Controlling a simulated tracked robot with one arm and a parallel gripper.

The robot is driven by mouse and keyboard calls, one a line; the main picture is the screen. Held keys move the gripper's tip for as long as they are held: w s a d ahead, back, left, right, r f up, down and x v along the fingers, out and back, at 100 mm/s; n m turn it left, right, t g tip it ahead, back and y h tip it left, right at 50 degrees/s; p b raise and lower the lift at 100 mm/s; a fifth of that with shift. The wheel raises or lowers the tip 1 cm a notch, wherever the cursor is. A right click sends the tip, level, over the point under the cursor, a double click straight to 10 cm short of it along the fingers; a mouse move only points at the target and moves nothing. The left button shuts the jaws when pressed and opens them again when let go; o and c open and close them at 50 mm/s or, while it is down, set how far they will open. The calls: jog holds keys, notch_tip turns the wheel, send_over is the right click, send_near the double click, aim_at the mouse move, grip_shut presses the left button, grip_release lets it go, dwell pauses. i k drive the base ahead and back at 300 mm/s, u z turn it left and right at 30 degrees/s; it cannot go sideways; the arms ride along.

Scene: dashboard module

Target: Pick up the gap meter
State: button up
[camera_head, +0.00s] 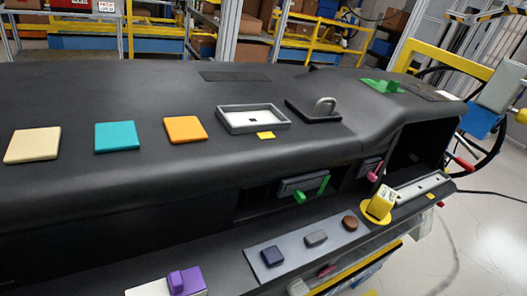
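I cannot tell for sure which object is the gap meter. A yellow block-shaped device with a pale top (381,203) stands slightly tilted on a round yellow base, on the lower ledge at the right. A purple piece on a white and purple plate (186,280) sits at the bottom edge, partly cut off. A green fixture (381,86) lies on the far right top of the black dashboard (200,95). My gripper does not show in this view.
Cream (33,145), teal (116,136) and orange (185,129) tiles lie on the dashboard top, left of a grey-rimmed tray (223,121) and a black plate with a grey handle (325,105). A grey panel (290,258) holds three small buttons. Floor (480,250) is open at right.

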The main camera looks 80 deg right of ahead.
aim_at(384, 200)
jog(key=z, duration=2.8)
jog(key=k, duration=1.05)
jog(key=u, duration=0.4)
jog(key=i, duration=1)
jog(key=z, duration=0.05)
